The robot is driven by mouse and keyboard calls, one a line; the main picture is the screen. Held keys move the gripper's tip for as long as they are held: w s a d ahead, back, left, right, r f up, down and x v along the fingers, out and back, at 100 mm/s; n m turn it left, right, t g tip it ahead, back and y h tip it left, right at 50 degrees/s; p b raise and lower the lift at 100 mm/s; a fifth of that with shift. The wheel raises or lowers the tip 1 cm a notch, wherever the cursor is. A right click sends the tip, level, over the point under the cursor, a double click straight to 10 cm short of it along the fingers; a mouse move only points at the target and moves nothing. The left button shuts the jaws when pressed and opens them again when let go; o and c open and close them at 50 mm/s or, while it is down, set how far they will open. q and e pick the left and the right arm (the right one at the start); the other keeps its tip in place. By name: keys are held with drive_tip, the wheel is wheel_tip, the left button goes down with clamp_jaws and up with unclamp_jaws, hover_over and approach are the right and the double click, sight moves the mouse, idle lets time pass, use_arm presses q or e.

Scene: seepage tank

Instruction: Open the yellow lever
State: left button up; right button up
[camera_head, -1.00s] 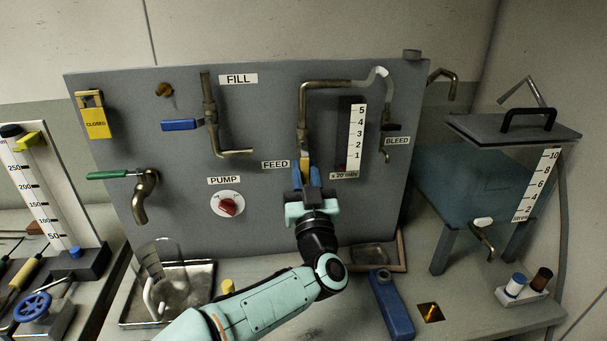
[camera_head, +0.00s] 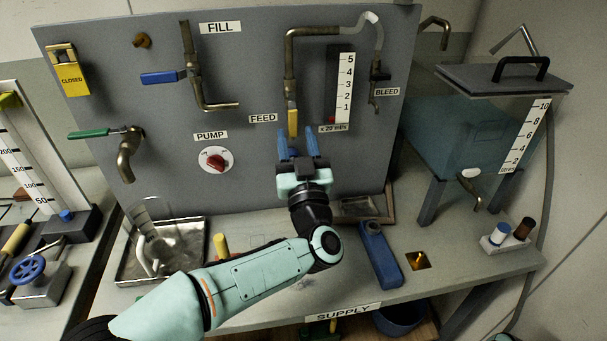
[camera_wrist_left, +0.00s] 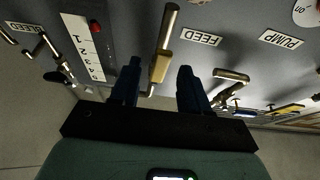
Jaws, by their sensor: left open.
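The yellow lever (camera_head: 293,121) hangs straight down along the FEED pipe (camera_head: 291,75) on the grey panel. It also shows in the left wrist view (camera_wrist_left: 160,68), between the two blue fingers in the picture. My left gripper (camera_head: 298,133) is open, with its fingertips just below and in front of the lever in the head view. I see no contact between the fingers and the lever. The FEED label (camera_head: 263,118) is left of the lever. My right gripper is not in view.
The flow scale (camera_head: 345,87) and BLEED valve (camera_head: 378,88) are right of the lever. The FILL valve's blue lever (camera_head: 163,77), green tap lever (camera_head: 88,135) and red pump knob (camera_head: 216,160) are to its left. A blue tool (camera_head: 381,255) lies on the bench.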

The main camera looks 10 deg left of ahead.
use_arm(q)
drive_tip(key=v, duration=0.9)
drive_tip(key=shift+s, duration=0.3)
drive_tip(key=shift+f, duration=0.1)
